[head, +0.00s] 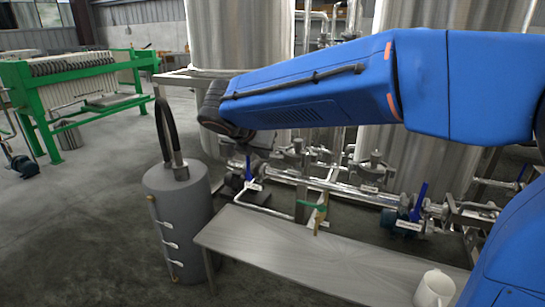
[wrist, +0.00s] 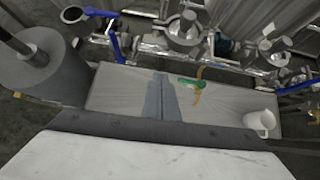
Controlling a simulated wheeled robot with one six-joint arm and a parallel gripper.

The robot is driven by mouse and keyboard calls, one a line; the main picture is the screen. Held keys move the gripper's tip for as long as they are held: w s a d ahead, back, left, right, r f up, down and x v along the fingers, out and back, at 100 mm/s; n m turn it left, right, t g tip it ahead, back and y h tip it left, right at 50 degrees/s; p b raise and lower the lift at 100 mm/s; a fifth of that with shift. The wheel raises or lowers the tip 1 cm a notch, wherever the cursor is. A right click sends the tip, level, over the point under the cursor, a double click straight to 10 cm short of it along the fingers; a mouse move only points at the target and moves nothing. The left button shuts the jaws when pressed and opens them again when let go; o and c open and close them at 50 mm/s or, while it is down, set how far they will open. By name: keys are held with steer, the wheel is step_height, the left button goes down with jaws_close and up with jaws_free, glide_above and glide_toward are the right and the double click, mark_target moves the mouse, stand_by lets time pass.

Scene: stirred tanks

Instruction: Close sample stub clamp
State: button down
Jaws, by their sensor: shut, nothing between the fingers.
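A small green lever (head: 311,205) with a tan-yellow piece (head: 320,217) below it sits at the pipework behind the bench; it looks like the sample stub clamp, but is too small to tell whether it is open. In the wrist view the green lever (wrist: 190,83) and the yellow piece (wrist: 198,93) show just right of my fingertips. My gripper (wrist: 160,82) is shut and empty, its grey fingers together over the bench. It appears apart from the lever. In the head view my blue arm reaches left and I cannot make out the fingers.
A grey metal bench (head: 285,250) holds a white mug (head: 434,289) at its right end. A grey cylinder (head: 180,215) stands at its left. Pipes, blue valve handles (head: 419,195) and steel tanks (head: 240,35) crowd behind the bench. The bench middle is clear.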

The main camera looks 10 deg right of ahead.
mark_target(278, 157)
steer(key=w+d+r+x, duration=0.1)
steer(key=r+x, duration=0.1)
steer(key=x, duration=1)
steer(key=shift+w+f, duration=0.25)
steer(key=shift+w, duration=0.3)
steer(key=shift+d, duration=0.1)
steer(key=shift+w+d+r+m+h, duration=0.15)
steer(key=shift+w+m+h, duration=0.3)
steer(key=shift+w, duration=0.35)
